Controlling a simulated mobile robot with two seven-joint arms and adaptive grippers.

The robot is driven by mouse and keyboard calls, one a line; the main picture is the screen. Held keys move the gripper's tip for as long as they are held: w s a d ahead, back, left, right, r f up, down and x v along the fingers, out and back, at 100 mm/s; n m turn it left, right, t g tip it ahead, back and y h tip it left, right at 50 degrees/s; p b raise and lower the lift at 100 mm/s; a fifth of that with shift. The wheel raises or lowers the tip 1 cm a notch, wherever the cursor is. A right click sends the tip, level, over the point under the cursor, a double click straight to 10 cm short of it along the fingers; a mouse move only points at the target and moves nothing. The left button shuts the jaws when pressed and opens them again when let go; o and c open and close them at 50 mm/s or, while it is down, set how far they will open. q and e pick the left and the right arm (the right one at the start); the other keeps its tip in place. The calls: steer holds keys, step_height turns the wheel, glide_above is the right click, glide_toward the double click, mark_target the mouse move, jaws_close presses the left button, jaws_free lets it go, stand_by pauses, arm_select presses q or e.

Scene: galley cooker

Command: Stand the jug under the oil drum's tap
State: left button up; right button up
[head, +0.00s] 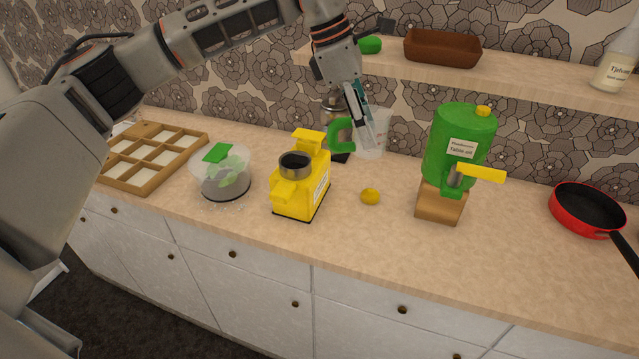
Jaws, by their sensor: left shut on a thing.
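The jug (379,135) is clear with a green handle (340,134) on its left side. It is roughly upright over the back of the counter, left of the oil drum. My left gripper (365,128) is shut on the jug, and its fingers hide part of it. I cannot tell whether the jug's base touches the counter. The green oil drum (449,135) with a yellow cap stands on a wooden block (432,203). Its tap (453,188) faces the front and has a yellow lever (481,173) pointing right. My right gripper is not in view.
A yellow lemon-like fruit (370,196) lies on the counter between the yellow appliance (301,187) and the drum. A red pan (587,210) is at the right. A shelf (520,80) runs above the back. The counter in front of the block is clear.

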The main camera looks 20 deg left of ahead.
arm_select(q)
steer(key=shift+w+a+r+n+t, duration=0.3)
steer(key=shift+w+a+r+n, duration=0.2)
steer(key=shift+n, duration=0.2)
steer(key=shift+w+f, duration=0.1)
steer(key=shift+f, duration=0.1)
glide_above(352, 211)
step_height(352, 211, down, 19)
steer(key=shift+f+p, duration=0.1)
steer(key=shift+p, duration=0.35)
steer(key=shift+f, duration=0.1)
steer(key=o, duration=0.8)
steer(key=shift+f, duration=0.1)
steer(key=o, duration=0.4)
